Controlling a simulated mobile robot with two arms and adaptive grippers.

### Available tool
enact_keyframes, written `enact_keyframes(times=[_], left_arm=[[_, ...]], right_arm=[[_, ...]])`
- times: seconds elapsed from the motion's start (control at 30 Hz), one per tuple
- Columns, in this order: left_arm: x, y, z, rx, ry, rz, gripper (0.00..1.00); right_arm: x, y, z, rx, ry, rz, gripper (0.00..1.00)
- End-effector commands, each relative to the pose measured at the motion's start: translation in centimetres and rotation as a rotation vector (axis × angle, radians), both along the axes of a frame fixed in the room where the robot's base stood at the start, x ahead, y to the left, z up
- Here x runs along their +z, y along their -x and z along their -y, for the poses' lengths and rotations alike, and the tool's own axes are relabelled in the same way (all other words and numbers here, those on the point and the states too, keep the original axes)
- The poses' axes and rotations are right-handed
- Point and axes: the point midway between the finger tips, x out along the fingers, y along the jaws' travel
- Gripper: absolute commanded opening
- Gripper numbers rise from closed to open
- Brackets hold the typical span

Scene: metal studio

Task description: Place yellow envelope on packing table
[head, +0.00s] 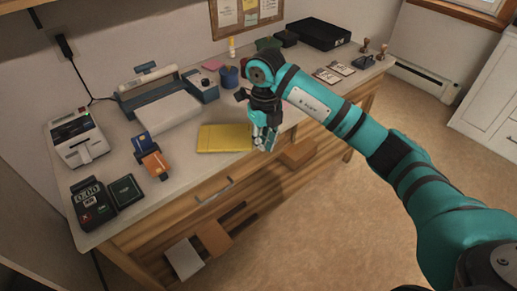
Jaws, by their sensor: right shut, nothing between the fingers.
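The yellow envelope (224,138) lies flat on the packing table (186,176), near the middle of its front edge. My right gripper (265,147) is at the right end of the envelope, pointing down near the table's front edge. It is shut with nothing in it. It hides a little of the envelope's right end, and I cannot tell whether it touches it. My left gripper is not in view.
A label printer (78,137), a scale (92,204), an orange and blue card holder (150,156) and a larger machine (160,102) stand on the left part of the table. A black case (318,33) lies at the back right. The floor (330,220) in front is clear.

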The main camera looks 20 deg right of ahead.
Motion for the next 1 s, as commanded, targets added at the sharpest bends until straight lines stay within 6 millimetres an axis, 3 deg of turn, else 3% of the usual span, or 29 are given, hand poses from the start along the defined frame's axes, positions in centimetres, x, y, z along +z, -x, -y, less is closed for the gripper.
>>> enact_keyframes(times=[0.4,0.7,1.0], left_arm=[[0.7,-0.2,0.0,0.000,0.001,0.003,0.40],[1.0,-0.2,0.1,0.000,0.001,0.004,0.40],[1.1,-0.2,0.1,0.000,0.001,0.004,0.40]], right_arm=[[-8.8,0.2,-0.1,0.000,-0.004,-0.005,0.00],[-8.6,-3.3,-1.1,0.001,-0.004,0.000,0.00],[-8.6,-3.8,-1.3,0.001,-0.004,0.000,0.00]])
